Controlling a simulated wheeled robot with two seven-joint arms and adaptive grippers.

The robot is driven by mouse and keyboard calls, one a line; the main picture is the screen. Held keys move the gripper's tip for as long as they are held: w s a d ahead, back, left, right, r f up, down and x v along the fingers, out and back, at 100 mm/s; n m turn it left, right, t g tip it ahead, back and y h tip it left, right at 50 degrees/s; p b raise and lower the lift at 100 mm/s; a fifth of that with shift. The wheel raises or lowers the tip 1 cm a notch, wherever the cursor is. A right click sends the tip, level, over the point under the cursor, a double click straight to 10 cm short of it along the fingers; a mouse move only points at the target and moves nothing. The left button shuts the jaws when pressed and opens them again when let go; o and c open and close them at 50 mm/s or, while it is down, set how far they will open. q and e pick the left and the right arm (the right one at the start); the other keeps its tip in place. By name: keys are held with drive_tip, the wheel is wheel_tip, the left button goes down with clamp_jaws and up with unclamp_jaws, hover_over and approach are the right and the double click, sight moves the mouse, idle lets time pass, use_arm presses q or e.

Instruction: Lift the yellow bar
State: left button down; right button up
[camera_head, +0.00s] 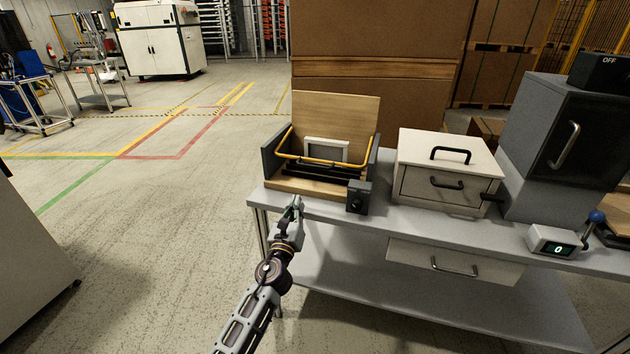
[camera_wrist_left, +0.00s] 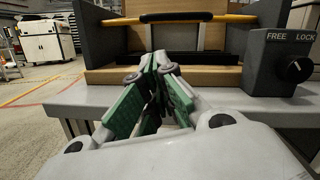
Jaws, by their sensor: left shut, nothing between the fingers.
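The yellow bar (camera_head: 318,160) spans the front of a wooden fixture with dark side walls on the table, and its ends bend back along those walls. In the left wrist view the bar (camera_wrist_left: 120,22) runs across the top, above and beyond my fingers. My left gripper (camera_head: 296,203) is at the table's front edge, in front of the fixture and below the bar. In the left wrist view its green-padded fingers (camera_wrist_left: 157,75) are together with nothing between them, apart from the bar. My right gripper is not in view.
A dark knob box (camera_wrist_left: 283,65) marked FREE and LOCK stands right of the fixture (camera_head: 335,107). A cream drawer box (camera_head: 447,165), a grey cabinet (camera_head: 545,145) and a counter with a blue-knobbed lever (camera_head: 553,241) stand further right. Open floor lies left of the table (camera_head: 390,226).

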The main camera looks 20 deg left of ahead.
use_arm(q)
drive_tip(key=shift+w+d+r+m+t+h, duration=0.1)
drive_tip(key=shift+w+d+r+m+h, duration=0.2)
drive_tip(key=shift+m, duration=0.4)
drive_tip(key=shift+w+d+r+m+t+h, duration=0.15)
drive_tip(key=shift+d+m+h, duration=0.3)
drive_tip(key=shift+m, duration=0.25)
drive_tip(key=shift+w+d+r+m+t+h, duration=0.1)
drive_tip(key=shift+d+r+m+h, duration=0.2)
drive_tip(key=shift+m, duration=0.4)
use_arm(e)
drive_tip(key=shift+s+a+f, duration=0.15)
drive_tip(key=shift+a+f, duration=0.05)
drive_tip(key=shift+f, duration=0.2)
use_arm(q)
drive_tip(key=shift+w, duration=0.15)
drive_tip(key=shift+x, duration=4.8)
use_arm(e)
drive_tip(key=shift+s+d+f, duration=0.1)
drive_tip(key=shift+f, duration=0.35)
use_arm(q)
drive_tip(key=shift+f+p, duration=0.1)
drive_tip(key=shift+p, duration=0.2)
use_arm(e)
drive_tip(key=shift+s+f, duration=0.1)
